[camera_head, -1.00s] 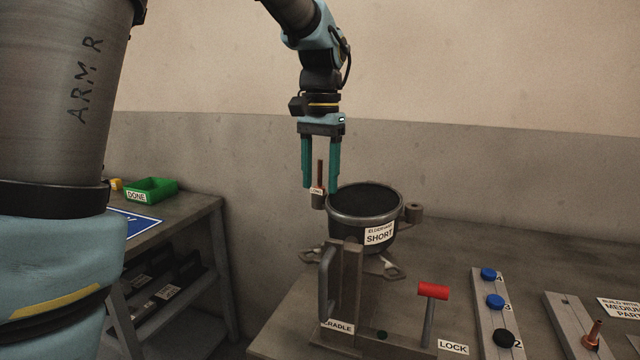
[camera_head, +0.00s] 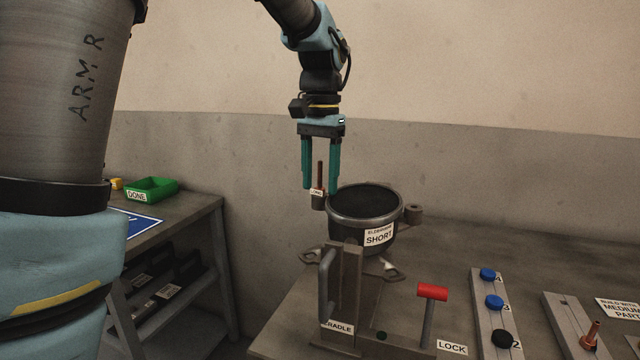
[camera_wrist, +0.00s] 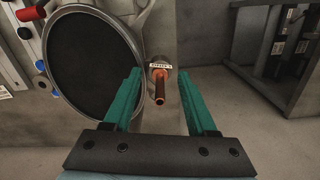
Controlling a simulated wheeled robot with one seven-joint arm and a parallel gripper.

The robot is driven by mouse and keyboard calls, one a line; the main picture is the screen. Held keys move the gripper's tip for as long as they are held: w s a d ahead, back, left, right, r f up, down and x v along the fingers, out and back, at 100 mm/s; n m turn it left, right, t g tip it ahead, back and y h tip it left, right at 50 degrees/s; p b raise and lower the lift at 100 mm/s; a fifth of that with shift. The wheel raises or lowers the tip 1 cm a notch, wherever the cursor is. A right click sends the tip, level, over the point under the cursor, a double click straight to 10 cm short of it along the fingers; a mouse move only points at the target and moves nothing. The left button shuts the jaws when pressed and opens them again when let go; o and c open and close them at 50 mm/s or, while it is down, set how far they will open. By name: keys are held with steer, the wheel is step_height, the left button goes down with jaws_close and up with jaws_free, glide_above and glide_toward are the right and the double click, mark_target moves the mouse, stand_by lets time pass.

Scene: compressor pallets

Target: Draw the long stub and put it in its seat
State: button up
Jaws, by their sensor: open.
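The copper stub (camera_head: 320,174) stands upright in a small socket with a white tag (camera_head: 317,193) on the left side of the black compressor pot (camera_head: 365,207). The tag's writing is too small to read. My gripper (camera_head: 320,188) points down from above, its green fingers apart on either side of the stub. In the wrist view the stub (camera_wrist: 160,87) sits between the fingers, with a gap to each. A second copper stub (camera_head: 592,335) stands in the rail at the far right; its length is hard to compare.
The pot, labelled SHORT, stands behind a cradle post (camera_head: 352,285) and a red-handled lock lever (camera_head: 432,292). A rail (camera_head: 484,300) carries blue and black caps. A green DONE bin (camera_head: 152,189) is on the left table. Bench behind the rails is clear.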

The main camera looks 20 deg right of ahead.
steer(key=shift+c, duration=0.2)
jaws_close()
stand_by(0.5)
steer(key=shift+r, duration=0.1)
stand_by(1.0)
steer(key=shift+r+p, duration=2.85)
steer(key=shift+r, duration=0.1)
steer(key=shift+w+f, duration=0.1)
